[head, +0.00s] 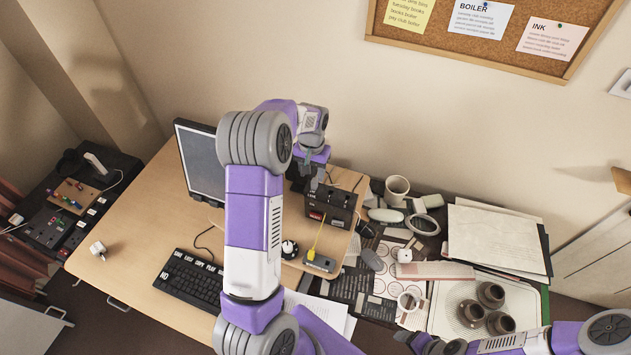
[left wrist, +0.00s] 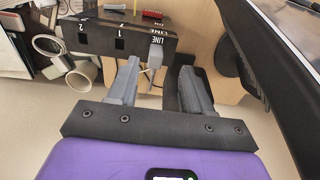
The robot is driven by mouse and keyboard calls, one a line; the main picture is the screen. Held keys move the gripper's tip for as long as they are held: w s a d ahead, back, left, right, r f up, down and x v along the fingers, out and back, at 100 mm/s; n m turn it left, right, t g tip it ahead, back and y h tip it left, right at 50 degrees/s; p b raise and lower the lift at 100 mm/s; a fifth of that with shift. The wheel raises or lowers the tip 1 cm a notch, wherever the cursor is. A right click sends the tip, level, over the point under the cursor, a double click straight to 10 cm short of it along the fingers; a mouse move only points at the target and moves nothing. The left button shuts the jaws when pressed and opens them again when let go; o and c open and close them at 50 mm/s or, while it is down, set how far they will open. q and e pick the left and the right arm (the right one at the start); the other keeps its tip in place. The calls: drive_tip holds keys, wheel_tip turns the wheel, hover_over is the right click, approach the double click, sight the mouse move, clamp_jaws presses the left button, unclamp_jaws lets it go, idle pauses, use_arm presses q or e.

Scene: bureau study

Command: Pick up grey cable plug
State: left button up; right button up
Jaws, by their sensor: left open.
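The grey cable plug (left wrist: 156,54) sits at the LINE end of a black box (left wrist: 112,38) in the left wrist view, with a thin cable below it. My left gripper (left wrist: 159,68) is open, its two grey fingers on either side of the plug with gaps visible. In the head view the left gripper (head: 313,168) is just behind the black box (head: 331,203), and I cannot make out the plug there. My right arm enters at the lower right of the head view; its jaws cannot be made out.
A monitor (head: 202,160) stands left of my left arm, with a keyboard (head: 191,279) in front. A yellow cable (head: 318,237) runs to a small grey block (head: 319,264). Mugs (head: 397,187), papers and brown pots (head: 490,294) crowd the right. A white plug (head: 98,249) lies at left.

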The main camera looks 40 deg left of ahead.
sight(314, 180)
use_arm(q)
drive_tip(key=f, duration=0.5)
drive_tip(key=shift+w+d+f+p, duration=0.2)
drive_tip(key=shift+w+p, duration=0.1)
drive_tip(key=shift+p, duration=0.1)
drive_tip(key=shift+c, duration=0.2)
clamp_jaws()
